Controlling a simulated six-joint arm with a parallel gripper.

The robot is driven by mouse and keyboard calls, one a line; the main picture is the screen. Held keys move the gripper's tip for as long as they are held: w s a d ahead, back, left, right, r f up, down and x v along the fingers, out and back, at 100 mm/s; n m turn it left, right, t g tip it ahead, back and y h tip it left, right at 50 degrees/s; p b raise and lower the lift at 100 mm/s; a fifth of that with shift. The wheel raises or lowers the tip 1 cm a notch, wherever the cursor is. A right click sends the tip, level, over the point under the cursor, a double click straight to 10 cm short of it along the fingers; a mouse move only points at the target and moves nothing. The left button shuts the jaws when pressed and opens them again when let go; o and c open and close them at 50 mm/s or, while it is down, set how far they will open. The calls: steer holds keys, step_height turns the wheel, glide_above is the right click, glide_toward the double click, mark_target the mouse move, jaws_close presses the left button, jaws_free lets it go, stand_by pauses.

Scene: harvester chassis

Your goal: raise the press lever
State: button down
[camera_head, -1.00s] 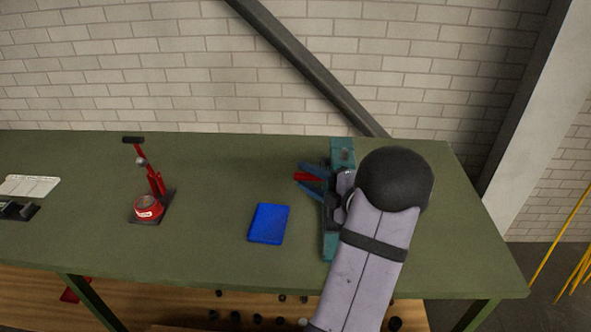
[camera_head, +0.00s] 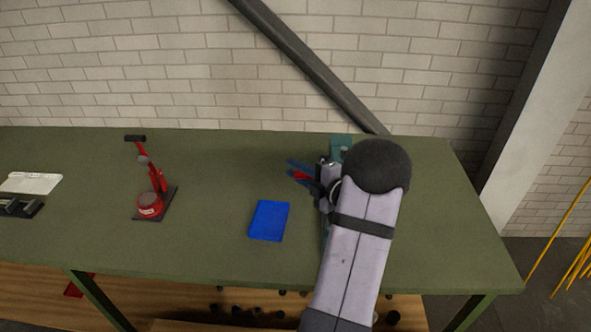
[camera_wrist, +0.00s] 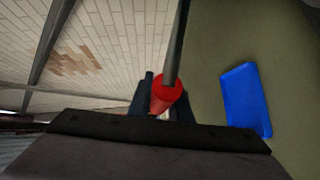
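The red press (camera_head: 158,180) stands on a dark base plate at the left of the green bench. Its red lever slants up to a black crosswise handle (camera_head: 135,138), and a round red part sits at its foot. My gripper (camera_head: 292,169) is well right of the press, pointing left, not touching it. Its dark blue fingers stand apart with something red between them; I cannot tell whether they grip it. In the wrist view, my gripper (camera_wrist: 164,98) shows dark fingers either side of a red cylinder (camera_wrist: 165,92), in line with a grey rod. I cannot make out the press there.
A blue box (camera_head: 269,221) lies on the bench (camera_head: 215,205) between press and arm; it also shows in the wrist view (camera_wrist: 246,100). A teal thing (camera_head: 341,142) is partly hidden by my arm. A white tray (camera_head: 30,183) lies far left. A brick wall (camera_head: 180,70) stands behind.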

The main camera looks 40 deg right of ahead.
steer(key=shift+m+g, duration=0.4)
steer(key=shift+w+d+r+p, duration=0.2)
steer(key=shift+w+d+r, duration=0.05)
steer(key=shift+r, duration=0.35)
steer(key=shift+w+d+r+p, duration=0.2)
steer(key=shift+r+p, duration=0.05)
steer(key=shift+r, duration=0.3)
steer(key=shift+w+d+r+p, duration=0.2)
steer(key=shift+w+d+r, duration=0.05)
steer(key=shift+r, duration=0.35)
steer(key=c, duration=1.6)
jaws_free()
steer(key=shift+c, duration=0.2)
steer(key=shift+f, duration=0.1)
steer(key=shift+s, duration=0.1)
steer(key=shift+b+v, duration=1.55)
steer(key=shift+v, duration=2)
